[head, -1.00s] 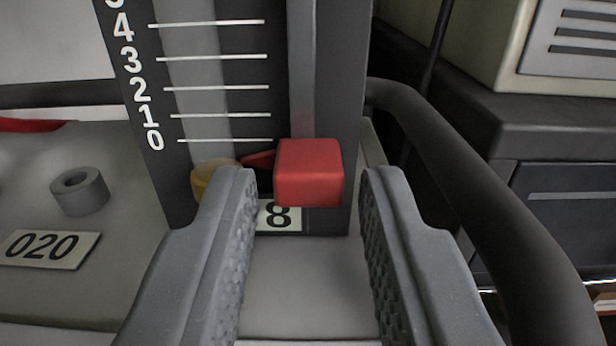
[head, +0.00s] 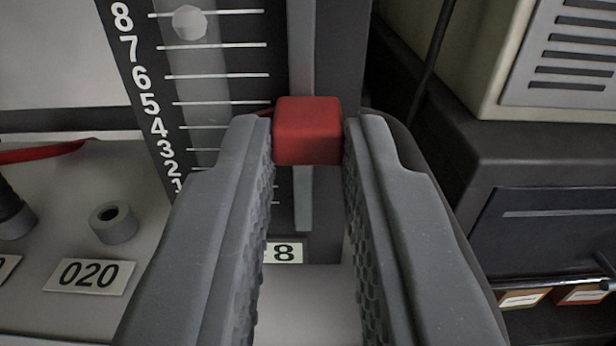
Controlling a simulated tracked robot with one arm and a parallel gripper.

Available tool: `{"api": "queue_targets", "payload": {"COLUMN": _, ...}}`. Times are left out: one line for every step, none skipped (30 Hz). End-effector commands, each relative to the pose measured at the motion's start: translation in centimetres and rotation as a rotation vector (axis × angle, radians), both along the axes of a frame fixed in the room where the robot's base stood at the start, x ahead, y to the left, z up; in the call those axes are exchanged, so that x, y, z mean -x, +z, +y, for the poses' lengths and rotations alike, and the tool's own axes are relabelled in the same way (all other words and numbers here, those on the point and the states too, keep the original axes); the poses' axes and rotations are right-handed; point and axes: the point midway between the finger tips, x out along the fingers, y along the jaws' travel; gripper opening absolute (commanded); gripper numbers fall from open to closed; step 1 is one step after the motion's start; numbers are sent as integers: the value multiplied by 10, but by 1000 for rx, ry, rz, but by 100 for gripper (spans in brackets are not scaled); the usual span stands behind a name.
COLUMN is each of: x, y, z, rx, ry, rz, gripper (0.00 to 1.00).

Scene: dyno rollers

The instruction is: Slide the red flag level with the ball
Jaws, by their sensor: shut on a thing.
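My gripper (head: 308,140) is shut on the red flag's block (head: 308,130), with a finger on each side of it. The pale grey ball (head: 189,22) is in the light tube left of the slot, between the 7 and 8 marks and nearer 8. The flag is clearly lower than the ball.
A plate reading 020 (head: 88,276) and a grey ring (head: 114,222) are at lower left. A dark curved bar passes behind my right finger. A vented beige box (head: 570,60) stands on a dark cabinet (head: 560,165) at right.

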Motion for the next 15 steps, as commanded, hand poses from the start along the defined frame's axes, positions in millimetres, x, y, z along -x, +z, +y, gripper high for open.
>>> {"api": "queue_targets", "payload": {"x": 0, "y": 17, "z": 0, "rx": 0, "ry": 0, "rz": -3, "gripper": 0}}
{"api": "queue_targets", "payload": {"x": 0, "y": 22, "z": 0, "rx": 0, "ry": 0, "rz": -2, "gripper": 0}}
{"api": "queue_targets", "payload": {"x": 0, "y": 27, "z": 0, "rx": 0, "ry": 0, "rz": -2, "gripper": 0}}
{"api": "queue_targets", "payload": {"x": 0, "y": 30, "z": 0, "rx": 0, "ry": 0, "rz": -1, "gripper": 0}}
{"api": "queue_targets", "payload": {"x": 0, "y": 32, "z": 0, "rx": 0, "ry": 0, "rz": -1, "gripper": 0}}
{"api": "queue_targets", "payload": {"x": 0, "y": 33, "z": 0, "rx": 0, "ry": 0, "rz": 0, "gripper": 0}}
{"api": "queue_targets", "payload": {"x": 0, "y": 32, "z": 0, "rx": 0, "ry": 0, "rz": 0, "gripper": 0}}
{"api": "queue_targets", "payload": {"x": 0, "y": 32, "z": 0, "rx": 0, "ry": 0, "rz": 1, "gripper": 0}}
{"api": "queue_targets", "payload": {"x": 0, "y": 31, "z": 0, "rx": 0, "ry": 0, "rz": 1, "gripper": 0}}
{"api": "queue_targets", "payload": {"x": 0, "y": 31, "z": 0, "rx": 0, "ry": 0, "rz": 2, "gripper": 0}}
{"api": "queue_targets", "payload": {"x": 0, "y": 30, "z": 0, "rx": 0, "ry": 0, "rz": 2, "gripper": 0}}
{"api": "queue_targets", "payload": {"x": 0, "y": 30, "z": 0, "rx": 0, "ry": 0, "rz": 2, "gripper": 0}}
{"api": "queue_targets", "payload": {"x": 0, "y": 30, "z": 0, "rx": 0, "ry": 0, "rz": 2, "gripper": 0}}
{"api": "queue_targets", "payload": {"x": 0, "y": 30, "z": 0, "rx": 0, "ry": 0, "rz": 2, "gripper": 0}}
{"api": "queue_targets", "payload": {"x": 0, "y": 30, "z": 0, "rx": 0, "ry": 0, "rz": 2, "gripper": 26}}
